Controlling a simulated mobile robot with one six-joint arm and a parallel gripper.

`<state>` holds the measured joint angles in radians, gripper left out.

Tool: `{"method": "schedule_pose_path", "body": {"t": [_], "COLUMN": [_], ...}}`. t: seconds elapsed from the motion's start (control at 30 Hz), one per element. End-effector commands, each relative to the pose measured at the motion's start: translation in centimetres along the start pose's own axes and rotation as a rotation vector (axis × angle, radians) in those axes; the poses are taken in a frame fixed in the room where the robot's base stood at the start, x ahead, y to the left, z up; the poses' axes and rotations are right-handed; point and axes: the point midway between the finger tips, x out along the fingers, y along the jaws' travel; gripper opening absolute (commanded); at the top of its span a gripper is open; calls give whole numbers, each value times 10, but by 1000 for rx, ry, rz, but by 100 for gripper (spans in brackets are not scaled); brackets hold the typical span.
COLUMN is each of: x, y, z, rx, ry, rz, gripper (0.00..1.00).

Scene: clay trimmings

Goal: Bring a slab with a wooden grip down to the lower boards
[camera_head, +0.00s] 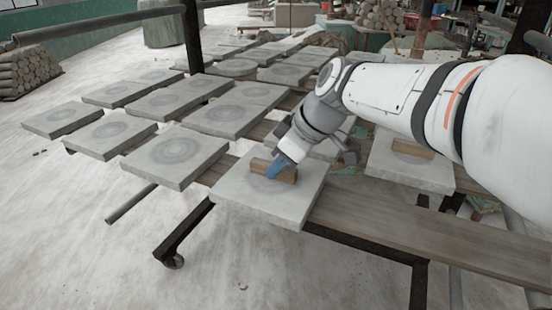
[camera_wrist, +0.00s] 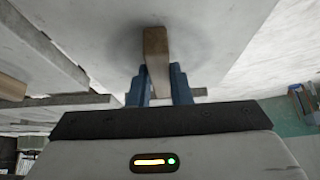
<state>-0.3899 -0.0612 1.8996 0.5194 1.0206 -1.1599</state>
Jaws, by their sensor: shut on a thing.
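A grey square slab (camera_head: 268,203) with a wooden grip (camera_head: 274,170) on top is at the front of the wooden boards (camera_head: 400,222). My gripper (camera_head: 277,167) reaches down to it from the right, its blue fingers shut on the wooden grip. In the wrist view the wooden grip (camera_wrist: 156,60) stands between the two blue fingers (camera_wrist: 159,85), with the slab's pale face (camera_wrist: 215,40) behind it. I cannot tell whether the slab rests on the boards or is slightly lifted. A second slab with a wooden grip (camera_head: 412,149) lies to the right, partly behind my arm.
Several slabs with round marks and no visible grip, such as one at the left (camera_head: 174,155), cover the boards behind and left. The board right of the held slab is bare. Open pale floor (camera_head: 60,220) lies at the left.

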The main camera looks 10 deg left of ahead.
Motion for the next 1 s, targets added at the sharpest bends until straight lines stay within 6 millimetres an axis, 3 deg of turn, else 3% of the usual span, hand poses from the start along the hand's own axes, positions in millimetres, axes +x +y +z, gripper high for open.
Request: {"method": "schedule_pose_path", "body": {"t": [1.0], "x": [4], "y": [0], "z": [2], "rx": [-1], "ry": [3], "rz": [3], "gripper": [0]}}
